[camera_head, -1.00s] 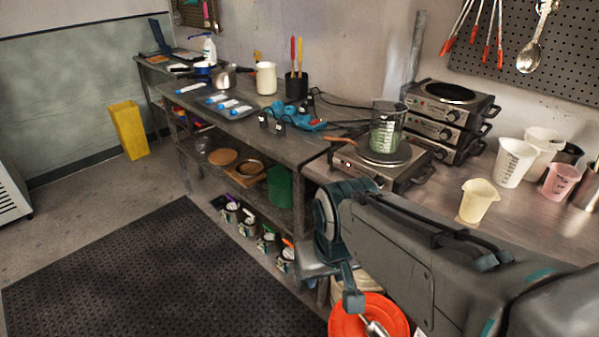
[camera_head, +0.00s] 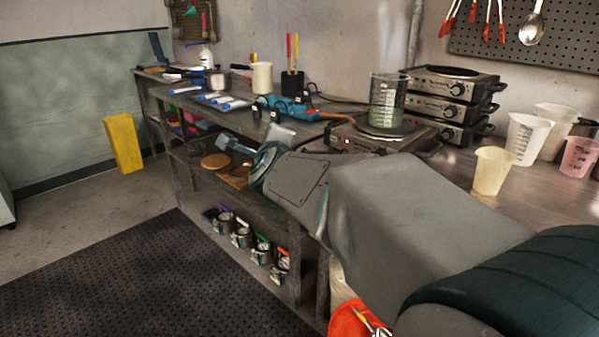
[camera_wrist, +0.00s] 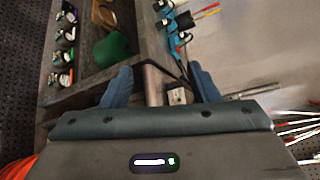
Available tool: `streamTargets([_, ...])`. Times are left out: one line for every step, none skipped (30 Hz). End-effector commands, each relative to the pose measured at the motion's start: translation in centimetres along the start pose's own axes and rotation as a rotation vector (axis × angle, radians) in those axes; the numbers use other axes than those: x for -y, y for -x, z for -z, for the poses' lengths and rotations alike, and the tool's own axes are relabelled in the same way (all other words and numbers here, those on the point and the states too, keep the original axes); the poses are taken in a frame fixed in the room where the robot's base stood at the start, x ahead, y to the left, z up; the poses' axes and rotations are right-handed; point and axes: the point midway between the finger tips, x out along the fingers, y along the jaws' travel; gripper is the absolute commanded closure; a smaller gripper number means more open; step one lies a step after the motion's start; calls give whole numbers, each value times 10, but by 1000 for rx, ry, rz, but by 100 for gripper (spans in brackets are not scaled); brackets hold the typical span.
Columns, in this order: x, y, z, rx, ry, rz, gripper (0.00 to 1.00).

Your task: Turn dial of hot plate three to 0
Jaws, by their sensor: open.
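A single hot plate (camera_head: 362,138) stands on the counter, with a glass beaker (camera_head: 388,100) of green content on top. A small lit red spot shows on its front; my arm partly covers that front, and I cannot read its dial. Several more hot plates (camera_head: 456,88) are stacked behind it, dials facing forward. I cannot tell which is number three. My gripper (camera_wrist: 162,82) is open in the wrist view, its two blue fingers apart with nothing held. A small light-grey box-like part (camera_wrist: 178,97) shows between the fingers, possibly a hot plate front; I cannot tell.
Plastic beakers (camera_head: 493,171) stand on the counter at the right. A blue power strip (camera_head: 292,108) and cables lie left of the hot plate. An orange bucket (camera_head: 350,318) is below my arm. Cans (camera_head: 262,250) line the lower shelf. Free floor lies left, on the black mat (camera_head: 150,270).

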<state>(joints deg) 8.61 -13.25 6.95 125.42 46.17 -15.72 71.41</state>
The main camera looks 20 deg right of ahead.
Motion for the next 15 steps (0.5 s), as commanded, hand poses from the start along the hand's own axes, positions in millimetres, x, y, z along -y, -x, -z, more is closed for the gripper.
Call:
streamTargets([-10,-14,20,-43,-140,77,45])
streamTargets([-8,-18,29,-67,-227,127,45])
streamTargets([-5,-24,42,-98,-343,194,45])
streamTargets([-4,-27,52,-119,-429,245,45])
streamTargets([-3,-30,62,-140,-513,298,45])
streamTargets([-3,-33,77,-167,-624,369,45])
streamTargets([-3,-34,88,-185,-703,425,45])
streamTargets([-4,-35,99,-202,-781,477,45])
streamTargets([-5,-35,113,-222,-875,549,45])
streamTargets([-7,-34,123,-236,-941,601,45])
streamTargets([-10,-33,133,-249,-1003,649,45])
streamTargets([-12,-32,144,-262,-1076,713,45])
streamTargets([-14,-30,152,-272,-1125,756,45])
streamTargets([-17,-29,159,-281,-1168,795,45])
streamTargets([-19,-27,167,-289,-1216,843,45])
